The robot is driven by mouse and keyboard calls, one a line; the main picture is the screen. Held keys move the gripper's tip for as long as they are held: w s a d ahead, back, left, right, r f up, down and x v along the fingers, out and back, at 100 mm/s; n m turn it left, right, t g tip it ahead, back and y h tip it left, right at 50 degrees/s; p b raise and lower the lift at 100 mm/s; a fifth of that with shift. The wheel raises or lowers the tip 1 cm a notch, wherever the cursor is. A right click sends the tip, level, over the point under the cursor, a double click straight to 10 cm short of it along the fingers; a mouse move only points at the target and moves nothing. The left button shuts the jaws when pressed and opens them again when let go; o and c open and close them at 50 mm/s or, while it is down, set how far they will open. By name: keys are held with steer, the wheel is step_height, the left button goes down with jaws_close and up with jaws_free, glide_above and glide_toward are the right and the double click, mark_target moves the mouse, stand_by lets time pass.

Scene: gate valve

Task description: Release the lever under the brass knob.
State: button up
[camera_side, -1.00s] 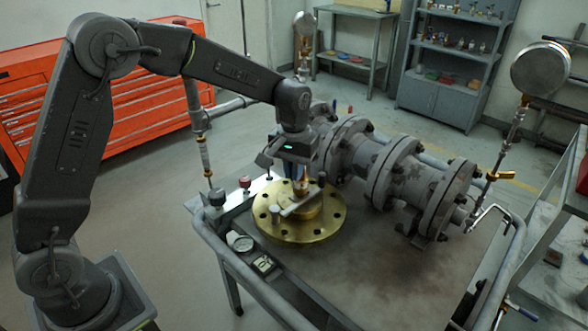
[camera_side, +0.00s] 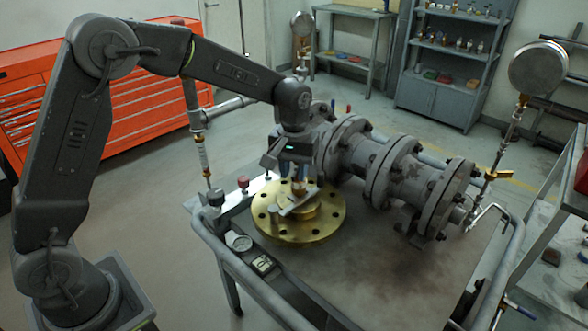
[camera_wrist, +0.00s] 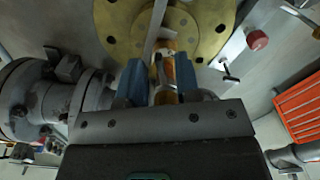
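The brass knob (camera_wrist: 163,68) stands between the two blue fingers of my gripper (camera_wrist: 160,72) in the wrist view. The fingers flank it closely; I cannot tell whether they press on it. The grey metal lever (camera_wrist: 154,28) runs from the knob outward over the brass flange (camera_wrist: 112,15). In the side view, my gripper (camera_side: 299,180) points down over the middle of the flange (camera_side: 325,228) and partly hides the knob. The lever (camera_side: 300,205) shows just below the fingers, reaching toward the front left. Its far part is hidden by my gripper.
A grey flanged pipe (camera_side: 385,165) lies on the cart right of the brass flange. The cart's tubular rail (camera_side: 262,292) edges the front. Bare tabletop (camera_side: 385,260) is at the front right.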

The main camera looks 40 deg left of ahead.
mark_target(294, 174)
step_height(294, 174, up, 14)
stand_by(0.7)
steer(key=s+a+r+m+t, duration=0.1)
steer(key=s+r+m+t, duration=0.2)
steer(key=s, duration=1)
steer(key=s+f+m+t, duration=0.1)
steer(key=s+f, duration=0.1)
steer(key=s, duration=0.4)
steer(key=s+f+m+t, duration=0.1)
steer(key=s+f, duration=0.1)
steer(key=s, duration=0.5)
steer(key=shift+s+a+f+t, duration=0.15)
steer(key=shift+a+f+t, duration=0.15)
steer(key=shift+a+f, duration=0.1)
